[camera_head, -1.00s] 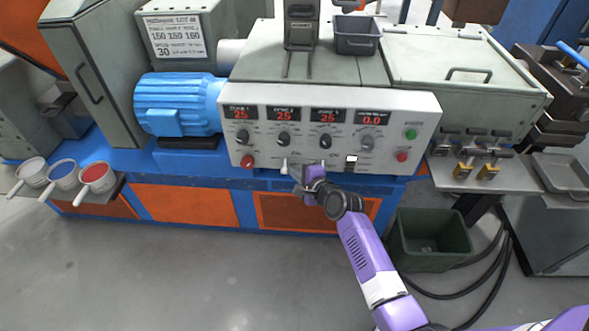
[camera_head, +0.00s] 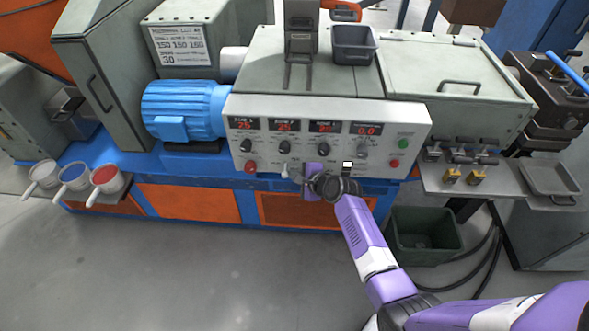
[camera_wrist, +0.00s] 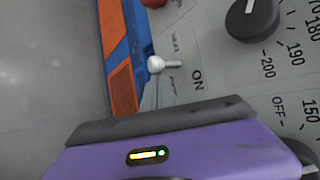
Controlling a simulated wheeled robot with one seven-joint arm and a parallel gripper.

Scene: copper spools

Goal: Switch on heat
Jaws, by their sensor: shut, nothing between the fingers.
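The control panel (camera_head: 325,138) is pale grey, with red lit displays over a row of black knobs. The zone displays show 25 and the rightmost shows 0.0. A small pale toggle lever (camera_head: 285,171) stands at the panel's lower edge; the wrist view shows this lever (camera_wrist: 160,64) beside small lettering, near an ON mark (camera_wrist: 197,79). My gripper (camera_head: 296,174) is shut and empty, just right of the lever in the head view.
A red button (camera_head: 250,167) is left of the lever. A white-framed switch (camera_head: 347,167) sits to its right. A green button (camera_head: 403,144) and a red one (camera_head: 395,163) are at the panel's right. A dark green bin (camera_head: 424,236) stands on the floor. Open floor lies in front.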

